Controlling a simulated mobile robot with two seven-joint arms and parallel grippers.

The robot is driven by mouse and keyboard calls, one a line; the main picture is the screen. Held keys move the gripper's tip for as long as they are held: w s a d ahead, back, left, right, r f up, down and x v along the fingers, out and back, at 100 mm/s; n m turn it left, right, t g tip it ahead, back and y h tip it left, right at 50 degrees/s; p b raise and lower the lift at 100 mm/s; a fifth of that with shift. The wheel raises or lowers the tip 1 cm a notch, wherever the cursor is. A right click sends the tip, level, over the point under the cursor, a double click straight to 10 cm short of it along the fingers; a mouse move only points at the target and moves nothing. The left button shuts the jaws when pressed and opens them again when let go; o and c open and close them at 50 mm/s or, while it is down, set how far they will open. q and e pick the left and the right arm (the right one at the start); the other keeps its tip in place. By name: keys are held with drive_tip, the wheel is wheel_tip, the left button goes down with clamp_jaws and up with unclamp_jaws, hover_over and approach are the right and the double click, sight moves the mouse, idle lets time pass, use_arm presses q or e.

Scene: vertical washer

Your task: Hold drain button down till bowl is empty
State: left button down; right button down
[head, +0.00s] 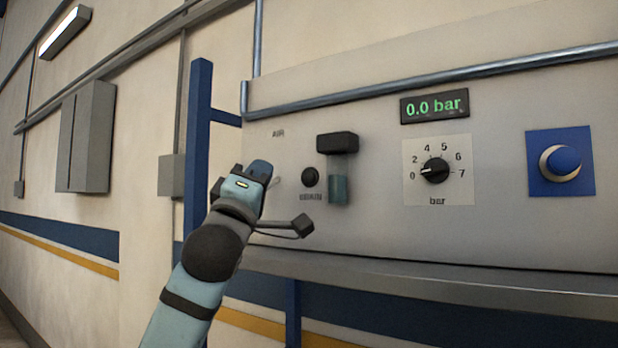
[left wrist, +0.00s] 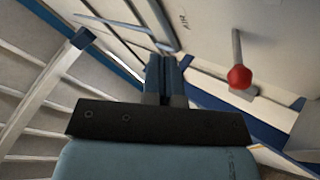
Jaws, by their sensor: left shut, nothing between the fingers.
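A round black button (head: 310,176) sits on the pale grey panel, with a small unreadable label under it; I take it for the drain button. Just right of it is a bowl (head: 339,190) with blue-tinted contents under a black cap (head: 337,143). The exact liquid level is not clear. My left gripper (head: 259,169) is in front of the panel's left part, left of the button and apart from it. Its fingers are shut and empty in the left wrist view (left wrist: 164,62). The button and bowl are not seen there. My right gripper is not in view.
A red-knobbed lever (left wrist: 240,77) stands right of my left fingers in the wrist view. The panel has a 0.0 bar display (head: 434,106), a dial (head: 435,171) at about 0 and a blue knob (head: 562,161). A blue post (head: 198,140) stands left; a ledge (head: 430,275) runs below.

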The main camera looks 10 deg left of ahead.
sight(308, 177)
use_arm(q)
drive_tip(key=shift+w, duration=0.1)
drive_tip(key=w+d, duration=0.3)
drive_tip(key=w, duration=0.5)
drive_tip(key=shift+w+d, duration=0.1)
drive_tip(key=shift+w, duration=0.1)
idle(2.0)
drive_tip(key=shift+w+d, duration=0.1)
drive_tip(key=shift+w, duration=0.15)
drive_tip(key=shift+w+d, duration=0.15)
drive_tip(key=shift+w, duration=0.35)
idle(4.2)
